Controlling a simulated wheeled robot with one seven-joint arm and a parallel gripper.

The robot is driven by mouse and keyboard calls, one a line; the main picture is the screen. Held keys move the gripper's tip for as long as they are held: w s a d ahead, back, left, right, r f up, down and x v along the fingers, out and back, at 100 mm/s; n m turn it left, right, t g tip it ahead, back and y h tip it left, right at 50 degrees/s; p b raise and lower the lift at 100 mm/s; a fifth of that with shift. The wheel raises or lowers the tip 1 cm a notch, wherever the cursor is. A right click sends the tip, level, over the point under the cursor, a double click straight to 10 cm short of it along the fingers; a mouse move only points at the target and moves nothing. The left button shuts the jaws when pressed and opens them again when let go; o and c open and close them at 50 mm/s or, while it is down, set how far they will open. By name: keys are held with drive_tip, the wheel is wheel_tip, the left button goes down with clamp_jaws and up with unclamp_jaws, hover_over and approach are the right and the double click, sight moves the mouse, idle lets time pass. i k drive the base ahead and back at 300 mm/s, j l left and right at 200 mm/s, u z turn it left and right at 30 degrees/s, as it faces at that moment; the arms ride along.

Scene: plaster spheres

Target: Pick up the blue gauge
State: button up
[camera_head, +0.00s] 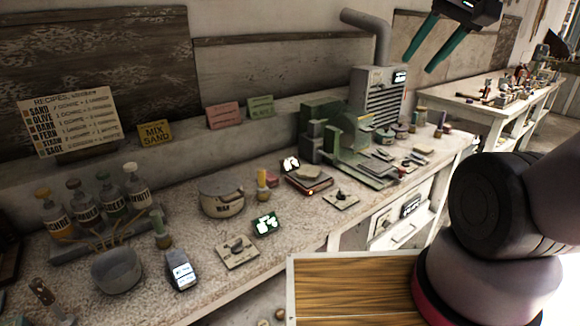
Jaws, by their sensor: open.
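A small blue-grey device with a lit white display (180,271) lies at the front left of the workbench, right of a grey bowl. It may be the blue gauge, but its colour is hard to tell. A dark device with a glowing green-white display (265,224) sits farther right on the bench. My gripper (419,64) is at the top right, high above the bench and well away from both devices. Its two teal fingers are apart, with nothing between them.
The workbench (215,302) also holds a grey bowl (117,270), a bottle rack (100,243), a lidded pot (221,196), switch plates and a green machine (350,145). A wooden-topped surface (350,285) is in front. My arm fills the lower right.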

sight(183, 274)
drive_tip(key=u, duration=1.65)
